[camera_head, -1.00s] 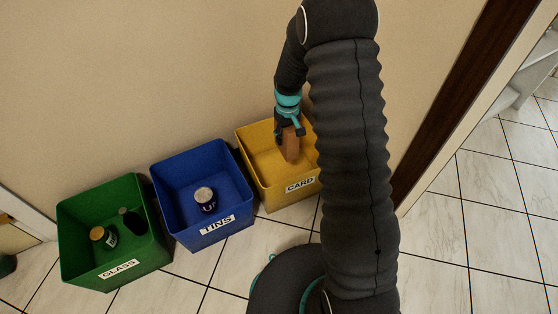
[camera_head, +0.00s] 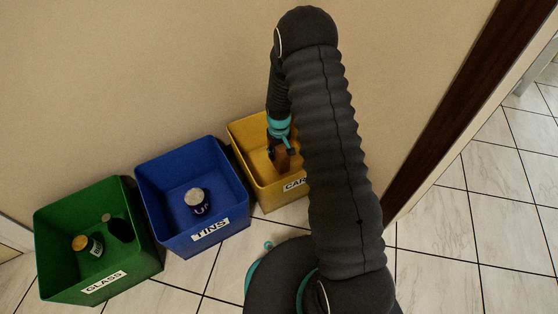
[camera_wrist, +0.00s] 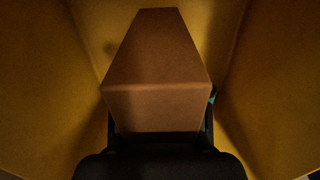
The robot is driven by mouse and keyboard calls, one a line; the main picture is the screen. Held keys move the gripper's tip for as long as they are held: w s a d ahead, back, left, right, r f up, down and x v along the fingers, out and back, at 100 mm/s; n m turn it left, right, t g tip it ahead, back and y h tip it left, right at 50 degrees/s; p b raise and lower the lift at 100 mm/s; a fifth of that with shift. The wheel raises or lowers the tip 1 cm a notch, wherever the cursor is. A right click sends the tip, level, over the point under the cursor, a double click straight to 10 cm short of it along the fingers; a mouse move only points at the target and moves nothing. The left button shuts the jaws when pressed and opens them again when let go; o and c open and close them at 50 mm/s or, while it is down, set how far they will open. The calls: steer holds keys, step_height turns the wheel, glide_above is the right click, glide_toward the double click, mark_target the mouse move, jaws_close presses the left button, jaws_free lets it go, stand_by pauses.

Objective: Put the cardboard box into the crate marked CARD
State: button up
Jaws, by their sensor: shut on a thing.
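The brown cardboard box (camera_head: 283,160) is between the fingers of my gripper (camera_head: 279,152) in the head view. In the wrist view the cardboard box (camera_wrist: 158,75) fills the middle, with dark fingers of my gripper (camera_wrist: 160,130) on both sides of its near end. My gripper is shut on it and points down inside the yellow crate marked CARD (camera_head: 246,140). The yellow walls (camera_wrist: 45,100) surround the box in the wrist view. My arm hides the right part of the crate and its label. I cannot tell whether the box touches the crate floor.
The blue crate marked TINS (camera_head: 180,237) stands left of the yellow one and holds a can (camera_head: 197,201). The green crate marked GLASS (camera_head: 60,285) is further left, with jars inside. A wall is behind the crates; tiled floor is clear at right.

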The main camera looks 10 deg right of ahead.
steer(key=shift+f+b, duration=0.3)
steer(key=shift+f, duration=1.8)
steer(key=shift+f, duration=0.15)
steer(key=o, duration=0.9)
steer(key=shift+o, duration=0.2)
